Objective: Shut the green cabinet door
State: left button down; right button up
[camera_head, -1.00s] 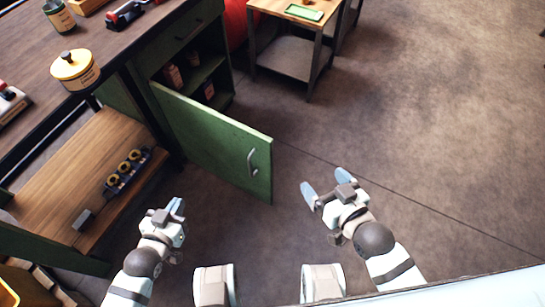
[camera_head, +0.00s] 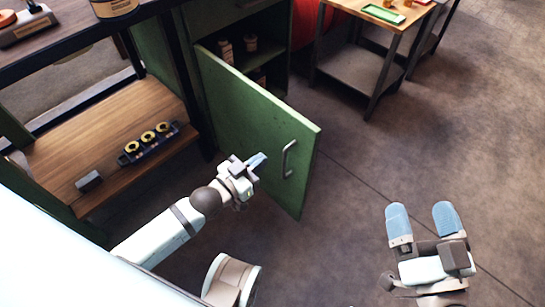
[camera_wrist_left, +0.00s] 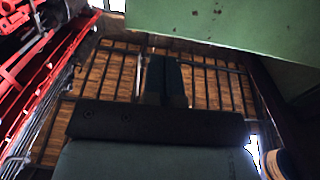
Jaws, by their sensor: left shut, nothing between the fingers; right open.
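The green cabinet door (camera_head: 258,125) stands open, swung out from the cabinet, with a metal handle (camera_head: 289,158) near its free edge. Behind it the cabinet's inside (camera_head: 265,60) shows shelves with small containers. My left gripper (camera_head: 257,161) is shut and empty, in front of the door's outer face, left of the handle; I cannot tell whether it touches the door. In the left wrist view the shut fingers (camera_wrist_left: 165,80) point at a slatted ceiling, with a green panel (camera_wrist_left: 220,22) above them. My right gripper (camera_head: 422,215) is open and empty over the floor, right of the door.
A wooden-topped bench with a lower shelf (camera_head: 100,150) stands at the left, holding a block of yellow-ringed parts (camera_head: 148,143). A small table (camera_head: 350,70) stands behind the door at the upper right. The floor (camera_head: 440,140) at right is clear.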

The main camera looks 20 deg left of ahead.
aim_at(299, 131)
pick_arm(q)
jog(key=b+x, duration=0.4)
jog(key=x, duration=0.7)
jog(key=shift+w, duration=0.1)
jog(key=shift+w+d, duration=0.25)
jog(key=shift+w, duration=0.2)
pick_arm(e)
notch_tip(299, 131, down, 7)
jog(key=g, duration=0.3)
jog(key=shift+a+n, duration=0.25)
jog(key=shift+n, duration=0.05)
pick_arm(q)
jog(key=shift+w, duration=0.15)
pick_arm(e)
jog(key=shift+r, duration=0.1)
